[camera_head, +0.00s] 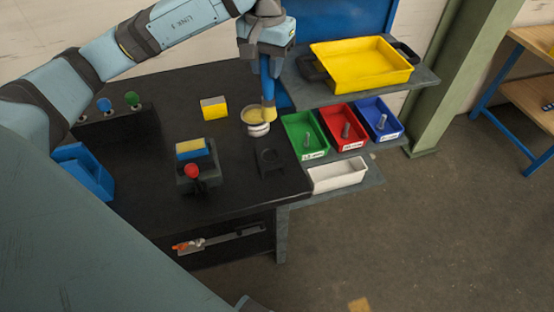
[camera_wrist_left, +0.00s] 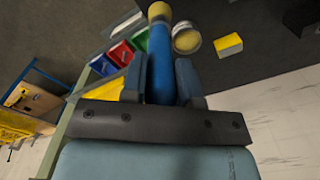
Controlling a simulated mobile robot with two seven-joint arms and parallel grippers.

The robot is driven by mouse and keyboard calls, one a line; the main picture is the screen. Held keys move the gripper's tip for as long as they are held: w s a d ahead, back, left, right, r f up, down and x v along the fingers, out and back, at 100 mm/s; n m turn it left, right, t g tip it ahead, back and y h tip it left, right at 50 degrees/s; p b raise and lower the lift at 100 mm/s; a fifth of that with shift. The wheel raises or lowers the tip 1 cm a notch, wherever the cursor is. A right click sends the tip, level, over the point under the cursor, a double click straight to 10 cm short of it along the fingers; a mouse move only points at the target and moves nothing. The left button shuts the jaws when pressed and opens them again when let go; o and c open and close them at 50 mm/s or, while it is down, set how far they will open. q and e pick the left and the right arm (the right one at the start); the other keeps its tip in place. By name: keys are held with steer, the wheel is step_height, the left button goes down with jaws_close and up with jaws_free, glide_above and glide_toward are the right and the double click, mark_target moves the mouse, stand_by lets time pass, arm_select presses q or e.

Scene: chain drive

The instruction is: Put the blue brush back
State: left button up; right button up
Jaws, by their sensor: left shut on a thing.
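The blue brush (camera_head: 265,83) is in my left gripper (camera_head: 265,58), its blue handle upright with the yellow head pointing down. In the left wrist view the handle (camera_wrist_left: 160,62) runs out between the two fingers of the left gripper (camera_wrist_left: 162,80), which is shut on it. In the head view the yellow head overlaps the right side of a round tin (camera_head: 255,128) with yellow contents. In the left wrist view the head lies beside the tin (camera_wrist_left: 187,39); I cannot tell its height above the table. My right gripper is not in view.
A black piece with a round recess (camera_head: 269,160) lies near the table's right edge. A yellow-grey block (camera_head: 214,107) and a stand with a red knob (camera_head: 192,171) are left of it. Green (camera_head: 294,147), red (camera_head: 331,139) and blue (camera_head: 367,130) bins and a yellow tray (camera_head: 360,64) stand right.

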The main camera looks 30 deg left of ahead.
mark_target(269, 119)
arm_select(q)
steer(key=shift+f, duration=0.4)
step_height(269, 119, down, 14)
steer(key=shift+s+r+p, duration=0.1)
steer(key=shift+r+p, duration=0.05)
steer(key=shift+p, duration=0.75)
step_height(269, 119, down, 5)
steer(key=shift+f+p, duration=0.2)
steer(key=shift+p, duration=0.1)
steer(key=shift+f+b, duration=0.25)
steer(key=shift+b, duration=0.1)
steer(key=o, duration=0.9)
steer(key=shift+r, duration=0.1)
steer(key=shift+o, duration=0.2)
